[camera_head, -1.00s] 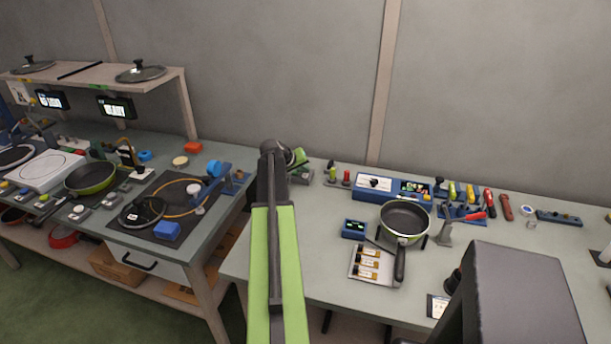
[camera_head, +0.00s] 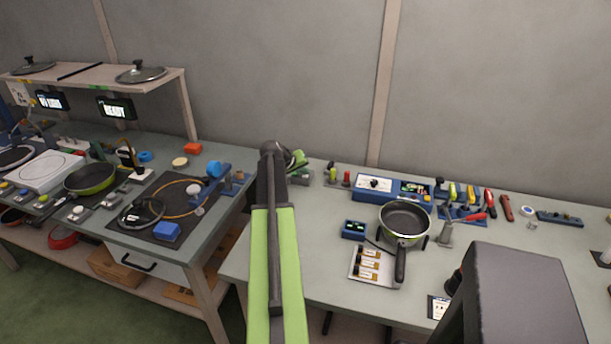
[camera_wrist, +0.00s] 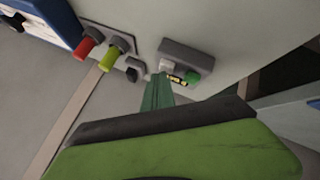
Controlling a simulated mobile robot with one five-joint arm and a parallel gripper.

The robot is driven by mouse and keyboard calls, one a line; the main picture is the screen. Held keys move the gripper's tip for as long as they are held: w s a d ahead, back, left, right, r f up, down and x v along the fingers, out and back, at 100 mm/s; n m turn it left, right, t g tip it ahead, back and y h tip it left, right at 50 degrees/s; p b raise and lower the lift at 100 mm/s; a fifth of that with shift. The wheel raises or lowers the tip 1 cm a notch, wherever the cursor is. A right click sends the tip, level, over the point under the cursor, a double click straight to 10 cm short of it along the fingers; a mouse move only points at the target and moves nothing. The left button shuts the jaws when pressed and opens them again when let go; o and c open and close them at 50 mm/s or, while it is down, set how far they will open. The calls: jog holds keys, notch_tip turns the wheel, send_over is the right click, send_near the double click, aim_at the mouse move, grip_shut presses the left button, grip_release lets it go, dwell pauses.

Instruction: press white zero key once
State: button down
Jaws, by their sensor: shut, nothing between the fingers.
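In the wrist view, a small grey key box (camera_wrist: 187,54) carries a white key (camera_wrist: 166,65) and a green key (camera_wrist: 193,77), with a black and yellow label between them. My gripper (camera_wrist: 159,76) is shut and empty. Its green fingertips are right at the white key and overlap its lower edge; I cannot tell whether they touch it. In the head view, my gripper (camera_head: 297,160) is at the left back of the right table, and the key box (camera_head: 301,178) shows just below it, its keys too small to make out.
A green knob (camera_wrist: 110,58) and a red knob (camera_wrist: 88,45) stand beside the key box. On the right table are a blue panel (camera_head: 400,189) and a pan (camera_head: 405,219). The left table holds a burner and another pan (camera_head: 90,178). A display (camera_head: 115,109) above reads READY.

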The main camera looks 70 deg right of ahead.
aim_at(304, 176)
jog(key=shift+r+p, duration=0.6)
jog(key=shift+r, duration=0.15)
notch_tip(304, 176, up, 5)
jog(key=p, duration=0.5)
jog(key=shift+r, duration=0.1)
dwell(0.4)
